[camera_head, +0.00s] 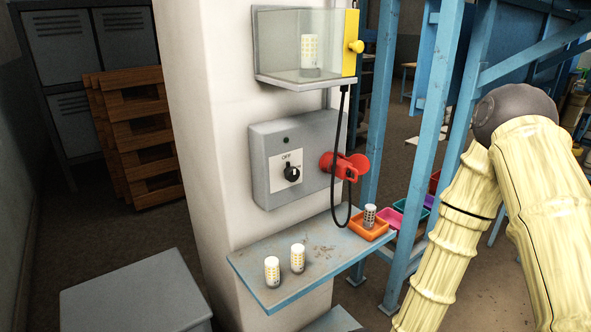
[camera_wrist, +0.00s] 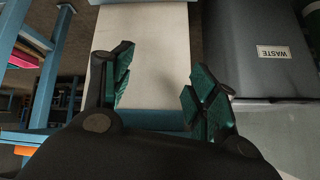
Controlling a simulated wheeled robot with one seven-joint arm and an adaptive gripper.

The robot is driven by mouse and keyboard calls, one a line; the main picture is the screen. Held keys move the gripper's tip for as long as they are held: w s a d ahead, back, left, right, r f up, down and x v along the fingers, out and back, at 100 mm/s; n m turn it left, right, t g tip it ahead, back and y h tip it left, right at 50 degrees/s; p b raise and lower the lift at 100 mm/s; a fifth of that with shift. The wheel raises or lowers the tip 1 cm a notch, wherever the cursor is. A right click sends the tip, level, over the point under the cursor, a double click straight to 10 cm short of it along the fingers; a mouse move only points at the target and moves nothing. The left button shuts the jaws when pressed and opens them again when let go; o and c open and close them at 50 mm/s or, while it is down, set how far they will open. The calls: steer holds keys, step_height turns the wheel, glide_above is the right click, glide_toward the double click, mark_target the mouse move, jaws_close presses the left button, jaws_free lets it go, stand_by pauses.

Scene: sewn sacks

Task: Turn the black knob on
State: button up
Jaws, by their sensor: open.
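The black knob (camera_head: 291,173) sits on a white plate marked OFF on the front of a grey control box (camera_head: 262,150), which is fixed to a pale column. The pointer's exact setting is too small to tell. In the head view my arm is at the right, away from the box, and my gripper is out of that view. In the wrist view my gripper (camera_wrist: 160,95) is open and empty, its green-padded fingers spread wide in front of a pale surface. The knob does not show in the wrist view.
A red handle (camera_head: 344,166) juts from the box's right side, with a black cable hanging near it. Below is a blue shelf (camera_head: 270,290) with white cylinders and an orange tray (camera_head: 362,229). Above is a clear case (camera_head: 300,45). A grey WASTE bin (camera_wrist: 262,50) stands right of my gripper.

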steer(key=w+a+r+n+t+y+p, duration=0.1)
steer(key=w+a+r+t+y, duration=0.1)
steer(key=w+r, duration=0.6)
steer(key=w+a+r+n+t+y+p, duration=0.1)
steer(key=w+a+r+n+t, duration=0.2)
steer(key=r, duration=0.9)
steer(key=n+t+y+p, duration=0.2)
steer(key=y, duration=0.1)
glide_toward(294, 176)
steer(key=p+x, duration=0.2)
steer(key=x, duration=0.8)
steer(key=shift+w, duration=0.15)
steer(key=c, duration=1)
steer(key=shift+a, duration=0.1)
steer(key=shift+c, duration=0.2)
